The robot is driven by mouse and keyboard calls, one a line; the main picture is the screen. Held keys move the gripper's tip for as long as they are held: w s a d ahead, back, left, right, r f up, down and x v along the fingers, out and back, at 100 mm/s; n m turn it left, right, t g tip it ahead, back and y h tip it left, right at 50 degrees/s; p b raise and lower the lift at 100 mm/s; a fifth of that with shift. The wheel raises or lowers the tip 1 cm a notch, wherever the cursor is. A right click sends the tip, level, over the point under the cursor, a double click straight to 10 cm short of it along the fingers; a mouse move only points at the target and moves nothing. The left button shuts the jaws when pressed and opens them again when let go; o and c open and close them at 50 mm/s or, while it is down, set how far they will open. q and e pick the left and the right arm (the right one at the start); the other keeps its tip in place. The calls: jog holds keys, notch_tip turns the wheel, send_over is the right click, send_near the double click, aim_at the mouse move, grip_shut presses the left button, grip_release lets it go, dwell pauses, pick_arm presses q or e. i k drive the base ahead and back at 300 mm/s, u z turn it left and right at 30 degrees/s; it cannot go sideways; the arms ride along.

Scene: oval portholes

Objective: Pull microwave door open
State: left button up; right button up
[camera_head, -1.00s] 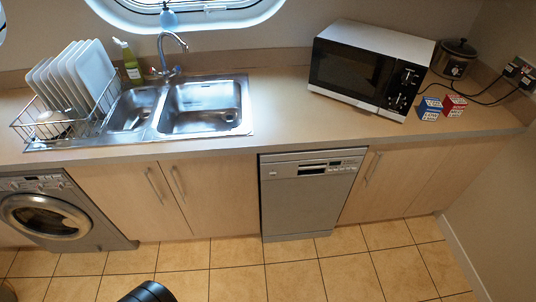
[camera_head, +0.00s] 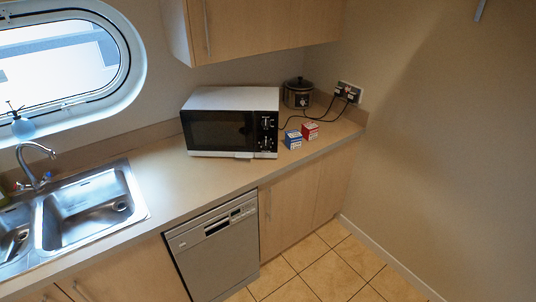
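The microwave (camera_head: 231,98) stands on the counter near its right end, white on top with a dark front. Its door (camera_head: 217,130) is the dark panel on the left of the front and looks closed. A control panel with knobs (camera_head: 267,131) is on the right of the front. A small light piece (camera_head: 243,155) shows at the lower front edge, too small to make out. Neither of my grippers shows in the head view.
Blue (camera_head: 293,139) and red (camera_head: 310,130) boxes stand just right of the microwave. A slow cooker (camera_head: 298,93) and cords to a wall socket (camera_head: 348,91) are behind them. The sink (camera_head: 92,208) is at left, the dishwasher (camera_head: 215,252) below. The counter (camera_head: 185,180) before the microwave is clear.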

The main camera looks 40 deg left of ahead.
aim_at(222, 133)
jog(key=z, duration=0.05)
jog(key=i, duration=2.2)
jog(key=u, duration=2.35)
